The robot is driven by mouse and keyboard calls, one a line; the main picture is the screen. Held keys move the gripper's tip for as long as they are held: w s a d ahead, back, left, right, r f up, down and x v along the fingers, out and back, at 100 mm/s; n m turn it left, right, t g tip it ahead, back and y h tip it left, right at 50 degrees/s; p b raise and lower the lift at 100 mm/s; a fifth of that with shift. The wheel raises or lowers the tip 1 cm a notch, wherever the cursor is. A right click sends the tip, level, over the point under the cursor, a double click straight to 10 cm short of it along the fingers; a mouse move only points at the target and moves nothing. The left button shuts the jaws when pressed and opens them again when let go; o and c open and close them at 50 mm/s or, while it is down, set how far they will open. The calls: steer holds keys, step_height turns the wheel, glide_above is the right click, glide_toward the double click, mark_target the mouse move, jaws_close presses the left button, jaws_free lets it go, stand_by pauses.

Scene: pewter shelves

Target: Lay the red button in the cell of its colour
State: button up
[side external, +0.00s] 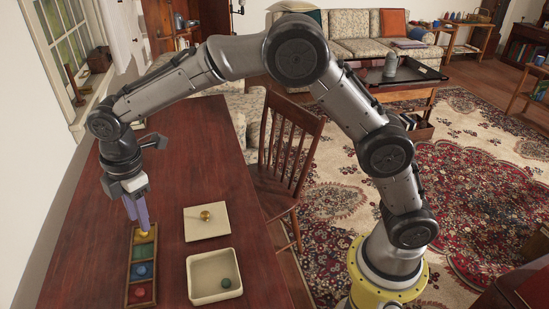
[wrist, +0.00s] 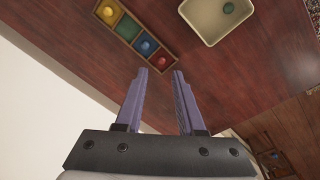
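The narrow wooden tray (side external: 128,284) has yellow, green, blue and red cells in a row. The red button (side external: 138,293) appears to lie in the red cell, at the tray's near end; the red cell also shows small in the wrist view (wrist: 161,61). My gripper (side external: 138,224) points down above the tray, its fingertips in front of the yellow end in the side view. In the wrist view its purple fingers (wrist: 161,72) stand apart with nothing between them.
A cream box (side external: 203,294) holds a dark green button (side external: 226,283).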

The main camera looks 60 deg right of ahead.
steer(key=s+d+r+m+t, duration=0.2)
steer(key=s+d+r+m, duration=0.6)
steer(key=s+d+r, duration=0.6)
steer(key=s+d+f+m+t, duration=0.1)
steer(key=s+d+m, duration=0.3)
steer(key=s, duration=0.4)
steer(key=s+d+f+m+t, duration=0.1)
steer(key=s+d+f+m, duration=0.2)
steer(key=s, duration=0.5)
steer(key=shift+d+f+m, duration=0.2)
steer(key=shift+d+m, duration=0.6)
steer(key=shift+d, duration=0.1)
